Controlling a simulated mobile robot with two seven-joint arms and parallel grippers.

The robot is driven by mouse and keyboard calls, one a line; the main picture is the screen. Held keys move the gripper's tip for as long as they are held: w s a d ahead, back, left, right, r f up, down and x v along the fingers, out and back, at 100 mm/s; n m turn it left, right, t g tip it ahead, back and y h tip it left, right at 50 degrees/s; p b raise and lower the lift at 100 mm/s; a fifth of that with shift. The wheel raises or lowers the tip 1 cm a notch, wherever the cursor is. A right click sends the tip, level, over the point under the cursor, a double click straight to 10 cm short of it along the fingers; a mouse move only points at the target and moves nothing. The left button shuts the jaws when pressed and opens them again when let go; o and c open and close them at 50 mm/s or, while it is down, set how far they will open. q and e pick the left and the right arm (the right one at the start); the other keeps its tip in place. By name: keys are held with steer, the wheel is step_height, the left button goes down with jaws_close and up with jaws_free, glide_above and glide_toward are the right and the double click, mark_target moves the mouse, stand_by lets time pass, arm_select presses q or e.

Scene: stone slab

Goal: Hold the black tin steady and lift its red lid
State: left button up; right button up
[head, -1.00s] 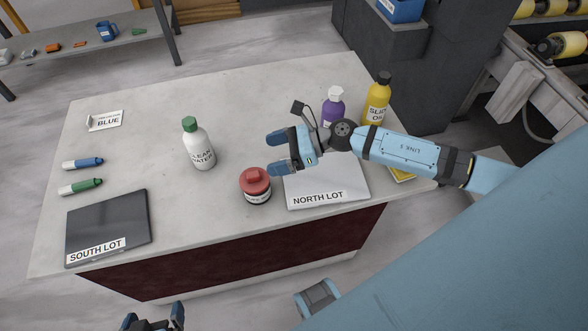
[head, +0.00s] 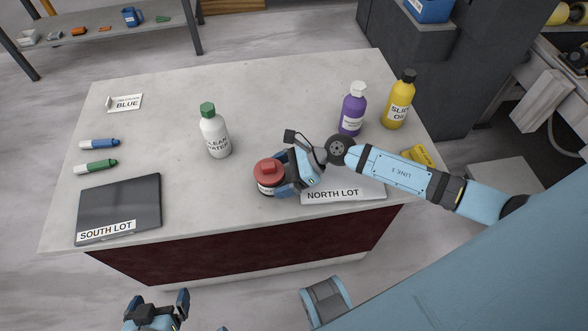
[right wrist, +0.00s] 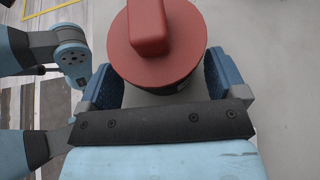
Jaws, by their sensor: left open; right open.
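The black tin (head: 266,190) stands upright on the slab near its front edge, with its red lid (head: 269,171) on top. The lid has a block-shaped knob. In the right wrist view the red lid (right wrist: 152,48) fills the upper middle, and the dark tin body (right wrist: 165,88) shows below it. My right gripper (head: 283,179) is open, with its fingers on either side of the tin; whether they touch it I cannot tell. My left gripper (head: 160,305) is open and empty, low in front of the slab, away from the tin.
The white NORTH LOT panel (head: 350,193) lies right of the tin, under my right arm. A white bottle with a green cap (head: 215,135) stands behind left. Purple (head: 352,112) and yellow (head: 398,103) bottles stand at the back right. The dark SOUTH LOT panel (head: 125,205) lies front left.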

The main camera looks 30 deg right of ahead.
steer(key=shift+x, duration=0.85)
steer(key=c, duration=1.1)
